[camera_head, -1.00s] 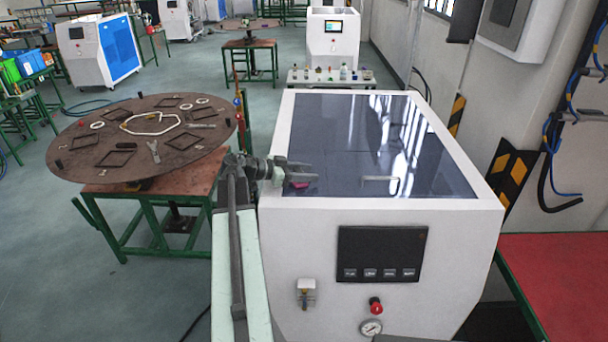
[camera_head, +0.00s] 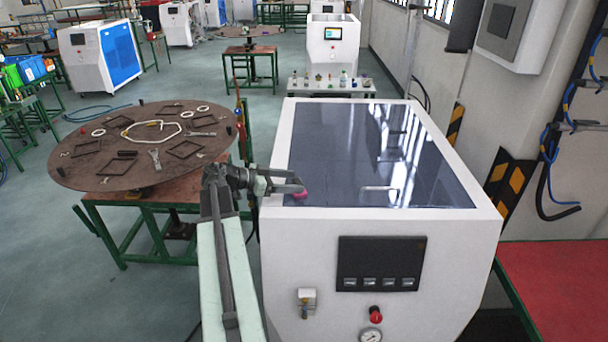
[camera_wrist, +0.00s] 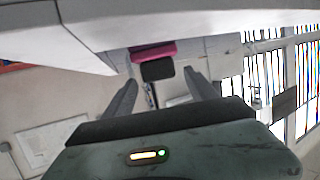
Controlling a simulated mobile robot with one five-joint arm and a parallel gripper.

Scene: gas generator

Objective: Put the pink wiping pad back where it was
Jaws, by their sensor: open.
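The pink wiping pad (camera_head: 300,195) lies on the dark glass top of the white machine (camera_head: 340,225), near its left edge. In the wrist view the pad (camera_wrist: 153,52) shows as a pink strip with a dark block by it, ahead of my fingertips. My gripper (camera_head: 298,185) is at the left edge of the machine top, its fingers pointing right over the pad. In the wrist view my gripper (camera_wrist: 161,77) has its two fingers spread apart with nothing clearly held between them. Part of the pad is hidden by the fingers in the head view.
A metal handle (camera_head: 380,189) stands on the glass top right of the pad. A round brown table (camera_head: 100,165) with frames and small parts is at the left. A red-topped bench (camera_head: 560,275) is at the right. The floor between is open.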

